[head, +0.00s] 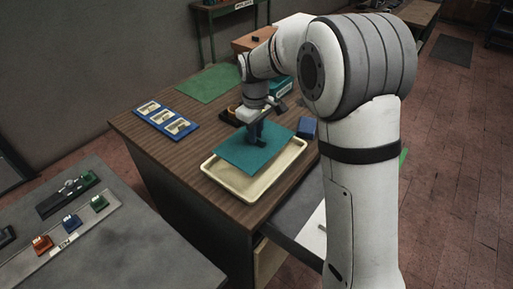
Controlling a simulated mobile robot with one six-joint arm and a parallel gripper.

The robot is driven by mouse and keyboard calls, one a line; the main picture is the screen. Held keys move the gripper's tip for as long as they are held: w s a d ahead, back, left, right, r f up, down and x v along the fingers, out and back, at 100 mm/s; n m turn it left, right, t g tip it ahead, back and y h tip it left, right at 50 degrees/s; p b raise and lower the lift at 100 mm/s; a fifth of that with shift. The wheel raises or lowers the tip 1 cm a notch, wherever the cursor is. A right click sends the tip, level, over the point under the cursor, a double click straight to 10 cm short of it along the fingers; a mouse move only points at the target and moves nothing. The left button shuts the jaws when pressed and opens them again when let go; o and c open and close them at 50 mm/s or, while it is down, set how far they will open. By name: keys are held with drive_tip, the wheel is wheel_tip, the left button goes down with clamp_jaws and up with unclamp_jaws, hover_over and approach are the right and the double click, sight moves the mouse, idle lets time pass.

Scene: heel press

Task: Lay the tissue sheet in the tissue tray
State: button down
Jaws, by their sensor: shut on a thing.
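The teal tissue sheet (240,153) lies flat and level over the back left part of the cream tissue tray (233,196). It hides part of the tray's floor and its back left rim. I cannot tell whether the sheet touches the tray or hangs just above it. My gripper (261,144) points down at the right part of the sheet and is shut on it. The fingertips are small and dark here, so the grip itself is hard to see.
A blue block (308,128) stands right of the tray. A blue holder with pale pieces (165,118) and a green mat (208,83) lie on the wooden bench (190,168). A grey table (130,250) with small coloured parts is at the lower left.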

sight(256, 150)
wheel_tip(256, 150, down, 8)
drive_tip(key=shift+r+p, duration=0.2)
drive_tip(key=shift+p, duration=0.15)
drive_tip(key=c, duration=1.4)
unclamp_jaws()
drive_tip(key=shift+r, duration=0.15)
wheel_tip(256, 150, up, 12)
drive_tip(key=shift+d+b, duration=0.1)
drive_tip(key=shift+b, duration=0.3)
drive_tip(key=s+d+r+m+t, duration=0.1)
drive_tip(key=s+d+r+m, duration=0.35)
drive_tip(key=s+d, duration=0.5)
drive_tip(key=s+d+f+m, duration=0.1)
drive_tip(key=s+d+m, duration=0.1)
drive_tip(key=s, duration=0.3)
drive_tip(key=s+d+m+t, duration=0.1)
drive_tip(key=s+d+m, duration=0.1)
drive_tip(key=s, duration=0.4)
drive_tip(key=s+d+f+m+t, duration=0.1)
drive_tip(key=s+d+m, duration=0.1)
drive_tip(key=s, duration=0.3)
drive_tip(key=shift+s+d+f, duration=0.25)
drive_tip(key=shift+s+f, duration=0.05)
